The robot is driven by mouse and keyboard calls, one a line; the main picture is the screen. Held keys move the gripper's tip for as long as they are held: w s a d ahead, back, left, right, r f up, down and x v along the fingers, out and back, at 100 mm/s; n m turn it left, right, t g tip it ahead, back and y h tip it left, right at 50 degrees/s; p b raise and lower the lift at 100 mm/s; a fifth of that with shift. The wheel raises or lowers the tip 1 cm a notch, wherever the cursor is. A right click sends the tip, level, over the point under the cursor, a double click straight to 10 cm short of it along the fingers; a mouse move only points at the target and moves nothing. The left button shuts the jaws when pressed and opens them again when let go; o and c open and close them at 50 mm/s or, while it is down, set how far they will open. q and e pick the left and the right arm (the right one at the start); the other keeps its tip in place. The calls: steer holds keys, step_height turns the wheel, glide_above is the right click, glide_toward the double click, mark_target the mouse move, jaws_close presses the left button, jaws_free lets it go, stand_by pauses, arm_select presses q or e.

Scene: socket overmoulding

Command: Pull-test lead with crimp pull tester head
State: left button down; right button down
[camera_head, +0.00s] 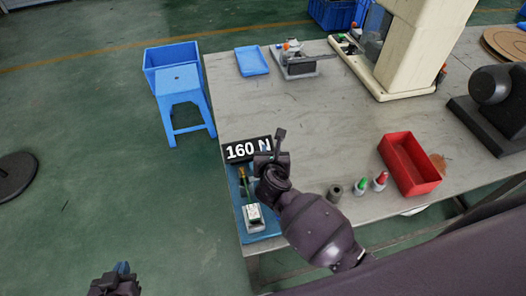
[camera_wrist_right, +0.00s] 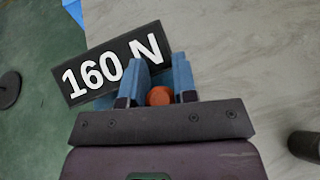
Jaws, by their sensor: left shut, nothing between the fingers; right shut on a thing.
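A black sign reading "160 N" (camera_head: 248,149) stands at the left edge of the table; it also shows in the right wrist view (camera_wrist_right: 88,77). My right gripper (camera_head: 262,163) is beside the sign. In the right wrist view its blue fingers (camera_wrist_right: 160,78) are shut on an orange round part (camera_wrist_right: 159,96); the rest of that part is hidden. A small grey-white device (camera_head: 253,219) with a brass-coloured piece (camera_head: 243,178) behind it is by the blue mat (camera_head: 268,236). I cannot make out the lead. My left gripper (camera_head: 122,268) is shut and empty, over the floor, left of the table.
A red bin (camera_head: 427,181), red (camera_head: 380,182) and green (camera_head: 360,187) capped bottles and a dark cylinder (camera_head: 335,193) stand right of my right arm. A blue tray (camera_head: 252,61) and a large cream machine (camera_head: 420,45) are at the back. A blue stool (camera_head: 181,82) is on the floor.

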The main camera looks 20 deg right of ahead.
steer(key=shift+d, duration=0.25)
steer(key=c, duration=0.9)
jaws_free()
steer(key=shift+d, duration=0.1)
steer(key=v, duration=1.1)
steer(key=shift+f, duration=0.15)
